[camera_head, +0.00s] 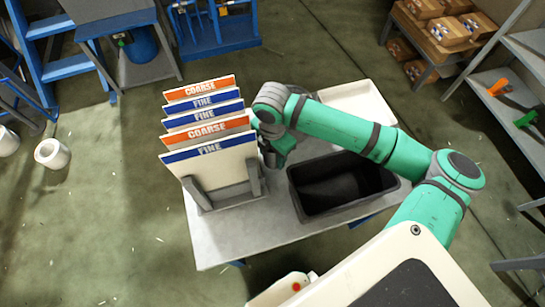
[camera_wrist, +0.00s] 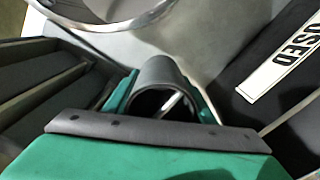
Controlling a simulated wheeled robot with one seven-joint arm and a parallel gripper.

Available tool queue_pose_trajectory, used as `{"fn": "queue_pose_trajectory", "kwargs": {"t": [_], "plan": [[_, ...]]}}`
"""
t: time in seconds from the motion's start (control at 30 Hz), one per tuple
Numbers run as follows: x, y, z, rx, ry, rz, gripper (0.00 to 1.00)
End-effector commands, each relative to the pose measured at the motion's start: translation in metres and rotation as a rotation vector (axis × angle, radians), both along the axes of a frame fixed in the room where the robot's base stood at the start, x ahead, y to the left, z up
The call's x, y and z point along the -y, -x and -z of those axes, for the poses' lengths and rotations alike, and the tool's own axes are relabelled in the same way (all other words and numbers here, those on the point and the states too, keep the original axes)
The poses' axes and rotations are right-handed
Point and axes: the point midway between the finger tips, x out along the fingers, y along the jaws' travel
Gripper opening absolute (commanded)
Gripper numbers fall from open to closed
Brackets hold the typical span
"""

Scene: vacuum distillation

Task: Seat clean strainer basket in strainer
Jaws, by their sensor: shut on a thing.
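My gripper (camera_head: 275,157) is low over the table between the panel rack and the black bin, partly hidden by my arm in the head view. In the wrist view its green fingers (camera_wrist: 163,98) are shut on a dark grey cylinder (camera_wrist: 158,72). The cylinder's open end faces the camera, and a thin bright rod shows inside. A shiny round metal rim (camera_wrist: 112,22) shows just beyond it at the upper left. I cannot tell whether the cylinder and rim belong to the strainer basket. I cannot make out the strainer in either view.
The grey table (camera_head: 225,248) bears a rack of COARSE and FINE panels (camera_head: 215,165), a black bin (camera_head: 300,202) and a white tray (camera_head: 375,97). A USED label (camera_wrist: 283,58) shows at the right in the wrist view. Shelves (camera_head: 528,60) stand at the right.

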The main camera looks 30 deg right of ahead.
Motion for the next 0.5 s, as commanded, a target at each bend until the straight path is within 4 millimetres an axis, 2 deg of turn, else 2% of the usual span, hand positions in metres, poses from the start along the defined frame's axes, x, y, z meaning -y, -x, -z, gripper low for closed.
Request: {"fn": "queue_pose_trajectory", "kwargs": {"t": [0.5], "plan": [[0.001,-0.001,-0.096,0.003,0.002,0.000,0.20]]}}
